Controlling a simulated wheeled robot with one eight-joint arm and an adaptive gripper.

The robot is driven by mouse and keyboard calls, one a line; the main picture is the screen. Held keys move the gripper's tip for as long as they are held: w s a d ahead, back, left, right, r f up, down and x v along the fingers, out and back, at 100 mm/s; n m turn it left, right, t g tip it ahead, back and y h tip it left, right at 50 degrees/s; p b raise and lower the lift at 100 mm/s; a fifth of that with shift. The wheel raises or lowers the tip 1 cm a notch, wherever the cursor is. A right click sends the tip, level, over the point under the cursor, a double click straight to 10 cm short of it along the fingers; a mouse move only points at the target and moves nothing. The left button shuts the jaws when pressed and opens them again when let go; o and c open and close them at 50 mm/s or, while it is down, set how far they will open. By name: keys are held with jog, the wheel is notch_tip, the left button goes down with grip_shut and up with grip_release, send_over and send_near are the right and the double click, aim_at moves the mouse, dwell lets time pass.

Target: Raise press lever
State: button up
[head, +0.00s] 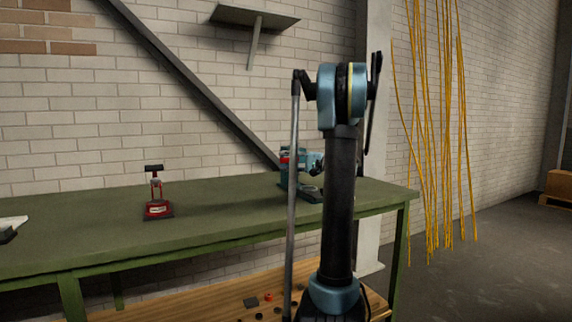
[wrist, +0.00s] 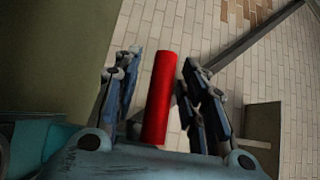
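In the wrist view a plain red bar (wrist: 161,98) stands between the two dark blue-grey fingers of my gripper (wrist: 162,62). The fingers are apart, with a narrow gap visible on each side of the bar. The bar looks like a lever handle, but what it joins is hidden. In the head view a teal device with a red part (head: 285,157) stands at the bench's right end, partly hidden by my arm. It may be the press; I cannot clearly separate it from my gripper there.
A green workbench (head: 110,235) runs along the brick wall. A small red stand with a black top (head: 157,196) is on its left part. Yellow cables (head: 436,130) hang at right. A diagonal beam (head: 200,90) and a shelf (head: 255,17) are on the wall.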

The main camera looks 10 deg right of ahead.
jog(key=shift+a, duration=0.1)
jog(key=shift+c, duration=0.3)
grip_shut()
